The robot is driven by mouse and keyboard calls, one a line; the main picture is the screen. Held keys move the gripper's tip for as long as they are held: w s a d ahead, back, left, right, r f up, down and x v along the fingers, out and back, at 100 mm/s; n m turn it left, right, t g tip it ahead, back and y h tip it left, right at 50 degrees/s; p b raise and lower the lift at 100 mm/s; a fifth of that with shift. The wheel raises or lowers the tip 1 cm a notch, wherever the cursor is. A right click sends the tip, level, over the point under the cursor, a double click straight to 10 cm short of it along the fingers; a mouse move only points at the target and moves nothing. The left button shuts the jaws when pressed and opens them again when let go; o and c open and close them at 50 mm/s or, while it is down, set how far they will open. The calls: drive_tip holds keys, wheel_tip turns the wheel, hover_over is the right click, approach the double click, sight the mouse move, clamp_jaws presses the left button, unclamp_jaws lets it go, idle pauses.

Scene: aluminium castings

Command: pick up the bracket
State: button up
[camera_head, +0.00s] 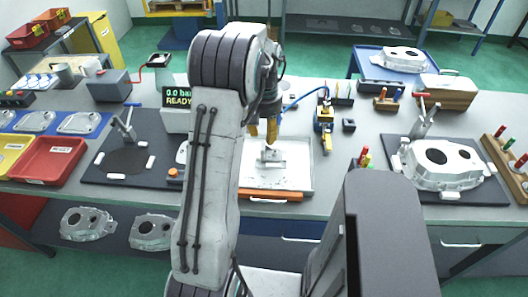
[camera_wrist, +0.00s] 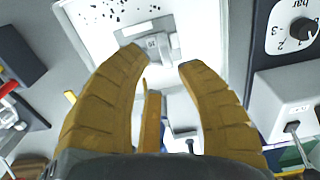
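The bracket (camera_head: 272,156) is a small light-grey metal part lying on a white tray (camera_head: 292,183) near the table's front edge. In the wrist view, the bracket (camera_wrist: 158,44) shows beyond the fingertips, on the white tray surface (camera_wrist: 90,30). My gripper (camera_head: 262,134) has yellow-brown fingers and hangs over the tray, slightly above and left of the bracket in the head view. In the wrist view, my gripper (camera_wrist: 163,60) is open, its fingers apart with nothing held between them. The bracket's lower part is hard to make out.
A large casting (camera_head: 442,163) lies on a dark plate at right. A red bin (camera_head: 48,160) sits at left.

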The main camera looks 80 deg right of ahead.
sight(264, 147)
drive_tip(key=shift+w+f, duration=0.15)
drive_tip(key=shift+f, duration=0.55)
drive_tip(key=shift+a+f+p, duration=0.1)
drive_tip(key=shift+f+p, duration=0.55)
drive_tip(key=shift+f, duration=1.85)
clamp_jaws()
